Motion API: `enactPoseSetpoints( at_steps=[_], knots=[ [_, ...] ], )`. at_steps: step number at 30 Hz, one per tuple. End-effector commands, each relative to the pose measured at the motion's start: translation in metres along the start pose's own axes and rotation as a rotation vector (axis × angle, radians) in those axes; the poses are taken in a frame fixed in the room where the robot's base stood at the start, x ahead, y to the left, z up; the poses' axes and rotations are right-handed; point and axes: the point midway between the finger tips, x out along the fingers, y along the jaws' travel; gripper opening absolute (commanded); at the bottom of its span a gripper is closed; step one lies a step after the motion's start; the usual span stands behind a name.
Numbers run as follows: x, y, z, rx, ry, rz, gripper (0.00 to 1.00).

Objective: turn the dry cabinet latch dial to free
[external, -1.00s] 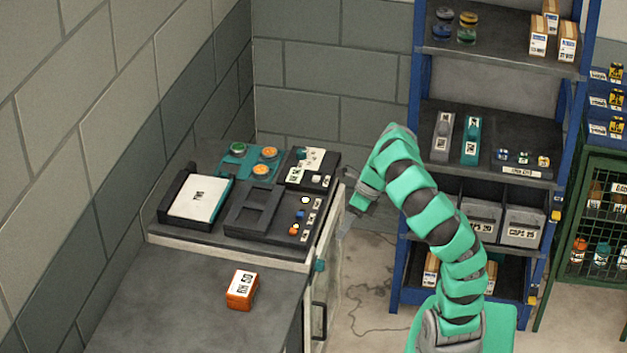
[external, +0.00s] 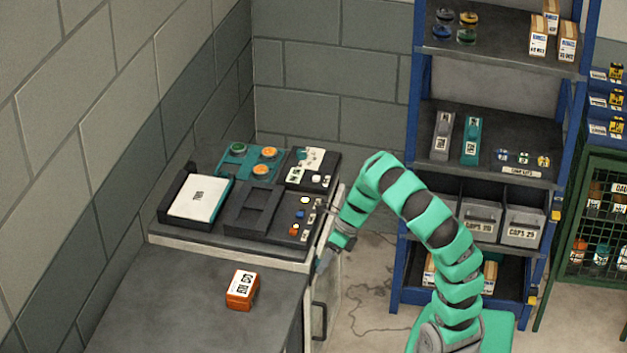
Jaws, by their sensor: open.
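The dry cabinet (external: 329,300) is the pale unit under the machine top, with its front facing right and a dark bar handle (external: 318,321) on it. My gripper (external: 322,262) points down at the upper part of this front, above the handle. It is open. The teal latch dial sits at this spot but is now mostly or wholly hidden by my gripper. I cannot tell whether the fingers are around the dial, touching it or just in front of it. The dial's setting cannot be read.
An orange box (external: 241,290) lies on the grey counter (external: 200,300). A black panel with coloured buttons (external: 297,215) and a tray with a white pad (external: 199,196) stand above the cabinet. A blue shelf rack (external: 404,270) stands behind my arm. Floor is open between cabinet and rack.

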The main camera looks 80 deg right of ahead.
Motion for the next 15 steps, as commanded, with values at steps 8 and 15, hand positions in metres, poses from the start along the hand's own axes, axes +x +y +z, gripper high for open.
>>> enactPoseSetpoints(
  at_steps=[8,15],
  knots=[
    [-0.0003,0.0000,0.0003,0.000,-0.001,0.000,0.25],
    [-0.0006,-0.0004,0.0004,0.001,-0.001,0.002,0.05]
  ],
)
